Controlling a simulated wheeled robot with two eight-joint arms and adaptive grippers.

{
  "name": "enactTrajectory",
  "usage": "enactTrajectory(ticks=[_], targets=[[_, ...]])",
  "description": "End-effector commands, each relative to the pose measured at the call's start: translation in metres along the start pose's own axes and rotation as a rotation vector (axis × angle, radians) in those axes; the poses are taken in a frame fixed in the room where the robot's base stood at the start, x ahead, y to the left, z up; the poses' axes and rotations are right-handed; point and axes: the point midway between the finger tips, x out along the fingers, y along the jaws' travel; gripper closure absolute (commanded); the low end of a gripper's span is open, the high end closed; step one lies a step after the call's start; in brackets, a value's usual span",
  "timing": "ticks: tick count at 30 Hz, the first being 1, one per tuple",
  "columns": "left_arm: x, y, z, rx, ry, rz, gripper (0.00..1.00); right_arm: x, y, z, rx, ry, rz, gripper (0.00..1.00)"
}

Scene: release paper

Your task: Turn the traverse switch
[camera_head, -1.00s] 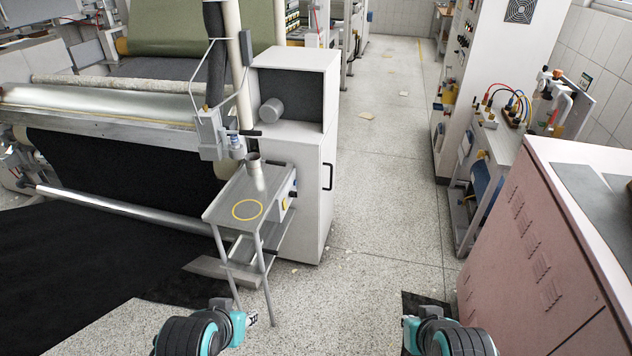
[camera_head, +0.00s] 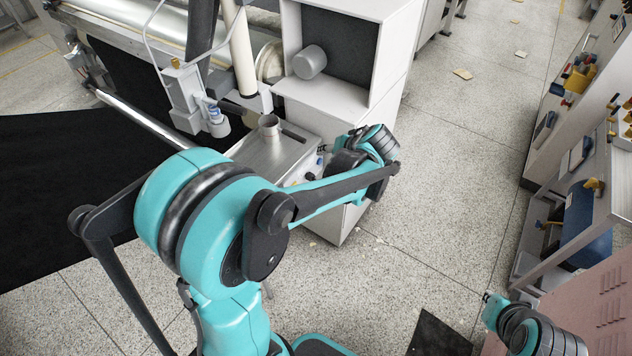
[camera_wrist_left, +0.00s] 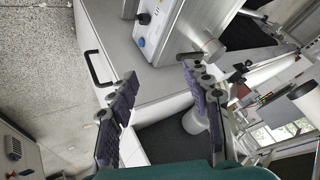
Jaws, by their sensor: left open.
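A small white control panel (camera_head: 303,178) with knobs sits on the side of the metal stand, partly behind my left arm. In the left wrist view the panel (camera_wrist_left: 158,30) shows a blue knob (camera_wrist_left: 141,42) and a small black knob (camera_wrist_left: 145,18); I cannot tell which one is the traverse switch. My left gripper (camera_head: 326,150) is beside the panel, its fingers small and partly hidden in the head view. In the left wrist view its fingers (camera_wrist_left: 159,72) are spread and empty, apart from the panel. My right arm's end (camera_head: 492,310) shows at lower right; its fingers are not clear.
The white cabinet (camera_head: 385,70) stands close behind my left gripper, with a black handle (camera_wrist_left: 92,68). The aisle floor (camera_head: 440,170) is clear to the right, before a bench and pink cabinet (camera_head: 600,300).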

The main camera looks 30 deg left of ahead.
Motion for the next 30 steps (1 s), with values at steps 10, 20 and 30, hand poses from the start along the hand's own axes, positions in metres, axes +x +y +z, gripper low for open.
enactTrajectory(ticks=[10,20,30], targets=[[0.131,0.057,-0.022,-0.209,0.161,-0.369,0.51,0.019,0.000,0.013,0.000,0.000,0.000,1.00],[0.222,0.101,0.037,-0.439,0.436,-0.641,0.51,0.032,0.000,0.023,0.000,0.000,0.000,1.00],[0.250,0.108,0.080,-0.543,0.582,-0.731,0.51,0.037,0.000,0.027,0.000,0.000,0.000,1.00]])
